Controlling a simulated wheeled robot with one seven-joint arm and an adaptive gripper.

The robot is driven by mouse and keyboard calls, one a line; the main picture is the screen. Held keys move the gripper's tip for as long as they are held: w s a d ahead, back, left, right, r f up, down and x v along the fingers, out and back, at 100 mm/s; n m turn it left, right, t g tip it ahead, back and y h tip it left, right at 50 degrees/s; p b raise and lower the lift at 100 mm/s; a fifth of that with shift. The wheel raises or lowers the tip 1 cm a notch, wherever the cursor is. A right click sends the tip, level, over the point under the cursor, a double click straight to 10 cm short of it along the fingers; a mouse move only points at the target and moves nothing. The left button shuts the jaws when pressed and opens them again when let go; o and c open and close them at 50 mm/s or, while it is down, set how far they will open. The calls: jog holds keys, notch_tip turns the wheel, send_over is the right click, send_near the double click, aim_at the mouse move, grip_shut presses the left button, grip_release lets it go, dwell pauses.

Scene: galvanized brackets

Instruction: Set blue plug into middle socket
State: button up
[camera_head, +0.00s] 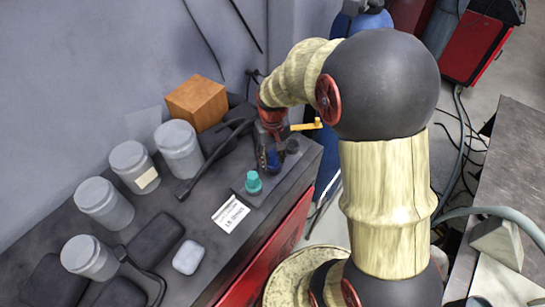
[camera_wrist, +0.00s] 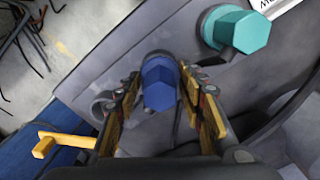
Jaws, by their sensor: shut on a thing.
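The blue plug (camera_wrist: 161,88) has a faceted head and stands between the two fingers of my gripper (camera_wrist: 160,74), which is shut on it. In the head view the blue plug (camera_head: 273,160) shows at the end of my arm, over the dark socket block (camera_head: 268,193). The plug is in line with the middle position, between the teal plug (camera_wrist: 242,31) and a round dark socket (camera_wrist: 103,106) partly covered by my left finger. How deep the blue plug sits is hidden. The teal plug (camera_head: 253,182) stands upright in the near end of the block.
A white label (camera_head: 230,213) lies beside the block. Several grey lidded jars (camera_head: 105,203), a wooden box (camera_head: 197,102) and a dark tool (camera_head: 212,160) stand or lie to the left. The bench's right edge (camera_head: 300,190) is close to the block.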

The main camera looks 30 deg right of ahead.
jog(key=o, duration=1.4)
jog(key=shift+o, duration=0.3)
notch_tip(320, 180, up, 12)
jog(key=shift+f, duration=0.1)
jog(key=shift+w, duration=0.15)
jog(key=s+a+f+n+t+b, duration=0.1)
jog(key=s+a+f+b, duration=0.3)
jog(key=s+b, duration=0.4)
jog(key=s+a+f+n+t+b, duration=0.1)
jog(key=s+a+f+t+b, duration=0.3)
jog(key=s+b, duration=0.4)
jog(key=shift+s+a+n+t+b, duration=0.35)
jog(key=shift+a+b, duration=0.3)
jog(key=shift+b, duration=0.6)
